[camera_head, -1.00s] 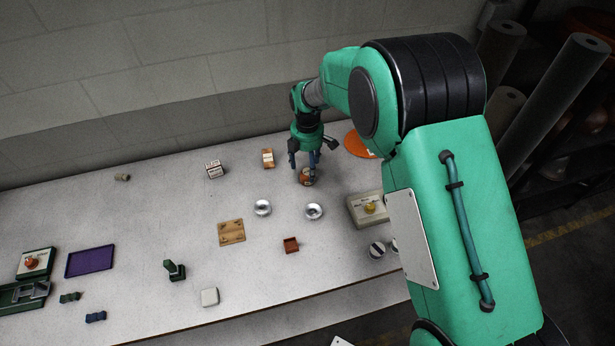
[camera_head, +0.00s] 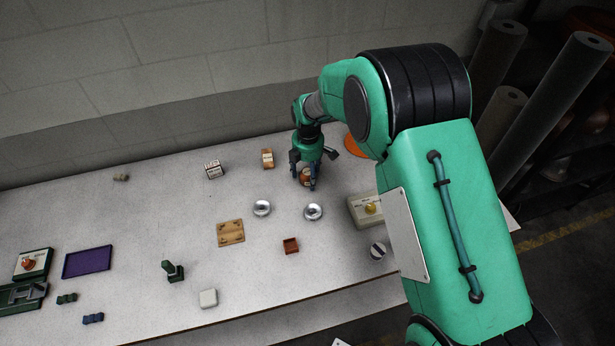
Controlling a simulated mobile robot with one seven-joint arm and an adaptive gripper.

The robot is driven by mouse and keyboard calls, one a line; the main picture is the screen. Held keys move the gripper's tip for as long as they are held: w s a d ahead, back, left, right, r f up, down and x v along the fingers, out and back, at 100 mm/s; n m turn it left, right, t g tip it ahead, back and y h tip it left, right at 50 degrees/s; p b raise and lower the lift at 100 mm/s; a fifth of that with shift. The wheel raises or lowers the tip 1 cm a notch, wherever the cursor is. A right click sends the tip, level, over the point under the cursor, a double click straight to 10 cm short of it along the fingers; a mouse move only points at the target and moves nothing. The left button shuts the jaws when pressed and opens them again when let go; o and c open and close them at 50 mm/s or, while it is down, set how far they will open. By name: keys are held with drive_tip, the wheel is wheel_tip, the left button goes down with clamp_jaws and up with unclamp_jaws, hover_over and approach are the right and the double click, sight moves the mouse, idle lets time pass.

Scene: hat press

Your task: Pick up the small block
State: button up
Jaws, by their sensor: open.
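My gripper (camera_head: 307,177) is open and points down at the back of the table. Its fingers are around or just beside a small orange-brown thing (camera_head: 304,174) with a pale label. The fingers partly hide it, and I cannot tell whether they touch it. Several small block-like things lie elsewhere: a pale block (camera_head: 208,298) near the front edge, a red-brown square piece (camera_head: 291,245) right of the middle, an orange-and-white box (camera_head: 267,158), a white box with dark print (camera_head: 214,169) and a small tan piece (camera_head: 121,177). I cannot tell which is the task's block.
Two shiny metal domes (camera_head: 262,208) (camera_head: 313,211) and a wooden plate (camera_head: 231,232) lie in front of the gripper. A box with a yellow button (camera_head: 364,210) stands to the right. A purple tray (camera_head: 87,261) and a green stamp (camera_head: 173,271) are left. The back left is mostly clear.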

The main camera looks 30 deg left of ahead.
sight(309, 173)
drive_tip(key=c, duration=1.3)
drive_tip(key=shift+r, duration=0.15)
drive_tip(key=shift+r, duration=0.55)
drive_tip(key=shift+s+d+r+p, duration=0.15)
drive_tip(key=shift+r+p, duration=0.15)
drive_tip(key=shift+r, duration=0.3)
drive_tip(key=shift+s+d+r+p, duration=0.15)
drive_tip(key=shift+r+p, duration=0.1)
drive_tip(key=shift+r, duration=0.3)
drive_tip(key=s+d, duration=0.3)
drive_tip(key=s+d+r+p, duration=0.1)
drive_tip(key=s+d, duration=0.6)
drive_tip(key=s, duration=0.1)
drive_tip(key=shift+d+r+p, duration=0.15)
drive_tip(key=shift+d+p, duration=0.05)
drive_tip(key=shift+p, duration=0.2)
